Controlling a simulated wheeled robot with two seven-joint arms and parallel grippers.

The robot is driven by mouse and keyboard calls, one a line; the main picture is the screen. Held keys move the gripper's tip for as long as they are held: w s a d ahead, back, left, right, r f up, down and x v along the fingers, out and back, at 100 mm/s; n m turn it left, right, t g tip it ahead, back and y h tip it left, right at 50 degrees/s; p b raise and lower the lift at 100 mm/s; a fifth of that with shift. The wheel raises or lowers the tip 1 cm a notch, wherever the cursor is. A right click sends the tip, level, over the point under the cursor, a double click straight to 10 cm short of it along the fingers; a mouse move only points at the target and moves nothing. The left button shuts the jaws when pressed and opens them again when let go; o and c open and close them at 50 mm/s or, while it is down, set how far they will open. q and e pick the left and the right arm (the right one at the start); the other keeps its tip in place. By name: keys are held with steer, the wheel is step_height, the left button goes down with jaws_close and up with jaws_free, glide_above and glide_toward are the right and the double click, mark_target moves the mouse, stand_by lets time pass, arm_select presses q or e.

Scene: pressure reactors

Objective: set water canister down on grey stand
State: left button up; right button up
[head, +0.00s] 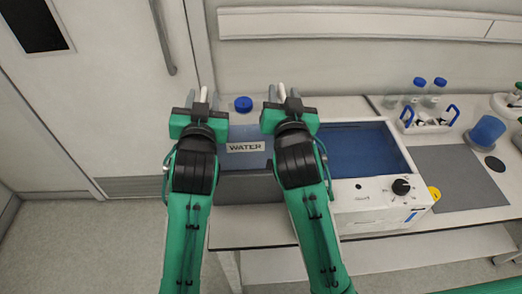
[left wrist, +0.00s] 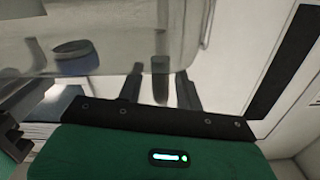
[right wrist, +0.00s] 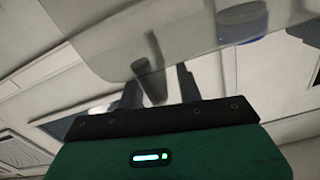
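The water canister (head: 246,160) is a blue-grey box with a blue cap (head: 243,104) and a "WATER" label. It looks upright over a dark grey stand (head: 251,188); whether its base touches it is hard to see. My left gripper (head: 203,99) is around a pale handle at the canister's left side. My right gripper (head: 282,97) is around the matching handle at the right. In both grippers the fingers stand apart, with a gap beside the handle. The wrist views show the translucent canister (left wrist: 100,35) (right wrist: 150,40) close to the fingers.
A white unit with a blue basin (head: 365,150) and a black knob stands right of the canister. A bottle rack (head: 428,120), a blue cylinder (head: 487,131) and a grey mat (head: 455,178) lie further right. The wall is close behind; a door (head: 110,90) is at left.

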steer(key=shift+s, duration=0.1)
arm_select(q)
steer(key=s, duration=0.7)
steer(key=shift+s, duration=0.25)
arm_select(e)
steer(key=s, duration=0.7)
steer(key=shift+s, duration=0.2)
